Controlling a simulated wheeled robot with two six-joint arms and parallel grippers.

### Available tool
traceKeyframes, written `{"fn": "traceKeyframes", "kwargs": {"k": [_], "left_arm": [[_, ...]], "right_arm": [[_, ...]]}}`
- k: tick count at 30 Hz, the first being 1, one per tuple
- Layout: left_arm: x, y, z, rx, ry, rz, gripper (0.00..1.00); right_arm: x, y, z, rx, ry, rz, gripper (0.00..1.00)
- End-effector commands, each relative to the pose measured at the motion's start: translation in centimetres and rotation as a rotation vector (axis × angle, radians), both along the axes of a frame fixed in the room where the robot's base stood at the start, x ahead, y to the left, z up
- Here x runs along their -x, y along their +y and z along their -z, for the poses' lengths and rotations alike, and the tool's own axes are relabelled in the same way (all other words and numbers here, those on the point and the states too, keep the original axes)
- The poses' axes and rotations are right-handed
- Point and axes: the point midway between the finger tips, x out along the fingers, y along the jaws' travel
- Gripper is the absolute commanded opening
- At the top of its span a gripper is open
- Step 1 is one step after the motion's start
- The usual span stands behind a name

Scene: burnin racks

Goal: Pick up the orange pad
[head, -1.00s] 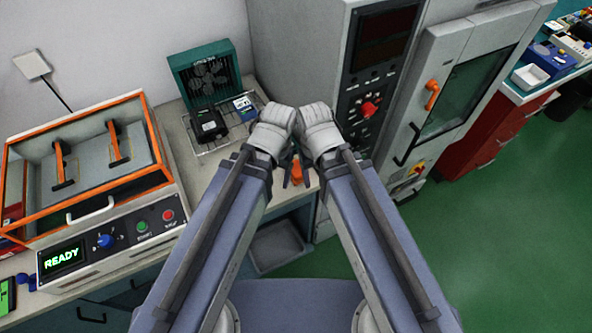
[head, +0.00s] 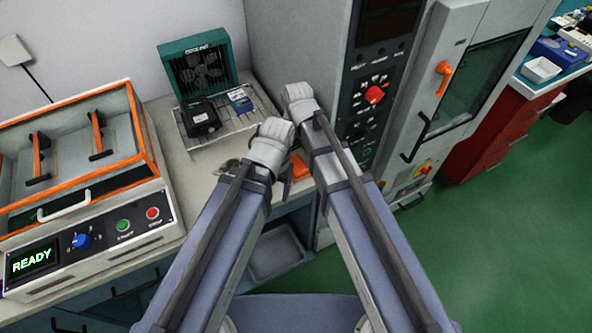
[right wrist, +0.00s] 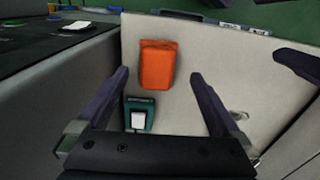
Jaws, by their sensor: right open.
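The orange pad (head: 299,168) lies on the bench top near its front edge, partly hidden by my arms in the head view. In the right wrist view the whole orange pad (right wrist: 158,64) shows, flat on the pale surface. My right gripper (right wrist: 159,74) is open and empty, its two dark fingers on either side of the pad in that picture, apart from it. In the head view the right gripper's fingers are hidden behind its wrist. My left gripper (head: 286,180) is beside the pad, mostly hidden behind its own wrist, so its jaws cannot be read.
A small teal device (right wrist: 138,113) with a white label lies near the pad. A wire rack (head: 240,122) holds a black box (head: 200,118) and a blue box (head: 240,101), before a green fan unit (head: 203,72). A tall grey cabinet (head: 345,70) stands right of the bench.

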Motion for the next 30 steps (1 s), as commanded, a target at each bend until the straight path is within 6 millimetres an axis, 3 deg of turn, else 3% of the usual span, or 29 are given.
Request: {"fn": "traceKeyframes", "kwargs": {"k": [10,21,30], "left_arm": [[0.0,0.0,1.4,0.000,0.000,0.000,0.75],[0.0,0.0,5.7,0.000,0.000,0.000,0.75],[0.0,0.0,5.7,0.000,0.000,0.000,0.75]], "right_arm": [[0.1,-0.2,1.4,0.000,0.000,0.001,1.00],[0.4,-0.7,5.7,0.000,0.000,0.000,1.00],[0.4,-0.7,5.7,0.000,0.000,0.000,1.00]]}}
